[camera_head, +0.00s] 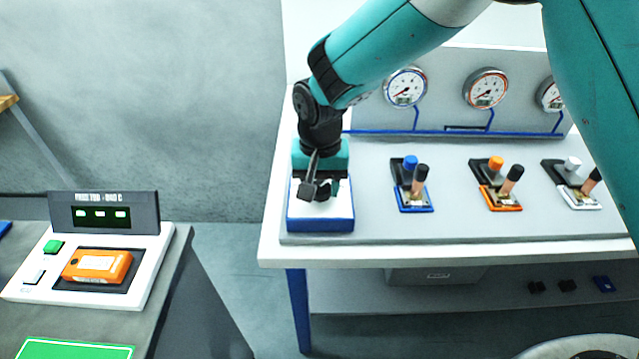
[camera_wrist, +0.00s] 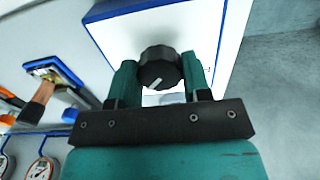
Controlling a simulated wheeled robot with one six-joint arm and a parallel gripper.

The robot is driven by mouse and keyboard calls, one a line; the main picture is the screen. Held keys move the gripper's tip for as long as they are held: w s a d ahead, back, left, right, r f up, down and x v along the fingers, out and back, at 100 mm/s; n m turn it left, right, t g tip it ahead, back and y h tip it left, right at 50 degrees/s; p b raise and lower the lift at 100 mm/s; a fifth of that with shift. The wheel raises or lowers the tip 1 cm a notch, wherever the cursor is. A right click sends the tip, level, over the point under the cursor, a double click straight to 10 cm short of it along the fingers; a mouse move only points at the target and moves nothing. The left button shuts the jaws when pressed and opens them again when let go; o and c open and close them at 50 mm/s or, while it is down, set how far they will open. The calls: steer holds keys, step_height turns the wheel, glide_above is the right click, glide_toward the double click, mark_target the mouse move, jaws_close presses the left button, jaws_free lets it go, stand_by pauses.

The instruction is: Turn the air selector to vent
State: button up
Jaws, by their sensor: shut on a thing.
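The air selector is a white box with a blue base (camera_head: 320,223) at the left end of the bench. Its round black knob (camera_wrist: 159,67) shows in the wrist view, with a short white pointer mark on the side towards my gripper's palm. My gripper (camera_wrist: 160,75) is shut on the knob, one teal finger on each side. In the head view my gripper (camera_head: 322,187) is over the box and hides the knob. I cannot read any position labels on the white face; the fingers cover part of it.
Right of the selector stand several levers, with a blue-framed one (camera_head: 413,198) nearest and an orange-framed one (camera_head: 498,196) beyond. Gauges (camera_head: 405,87) line the back panel. A separate console with an orange device (camera_head: 97,266) stands at left, across a floor gap.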

mark_target(321, 186)
steer(key=o, duration=0.9)
steer(key=shift+o, duration=0.2)
steer(key=shift+r, duration=0.1)
step_height(321, 186, up, 17)
steer(key=b, duration=0.2)
steer(key=shift+r, duration=0.15)
steer(key=shift+d, duration=0.1)
steer(key=s+d+f+n+y, duration=0.1)
steer(key=s+d+n, duration=0.3)
steer(key=s, duration=0.7)
steer(key=s+d+f+n+y, duration=0.1)
steer(key=s+d+n+y, duration=0.2)
steer(key=s+d, duration=0.6)
steer(key=shift+s+n, duration=0.4)
steer(key=shift+s, duration=0.7)
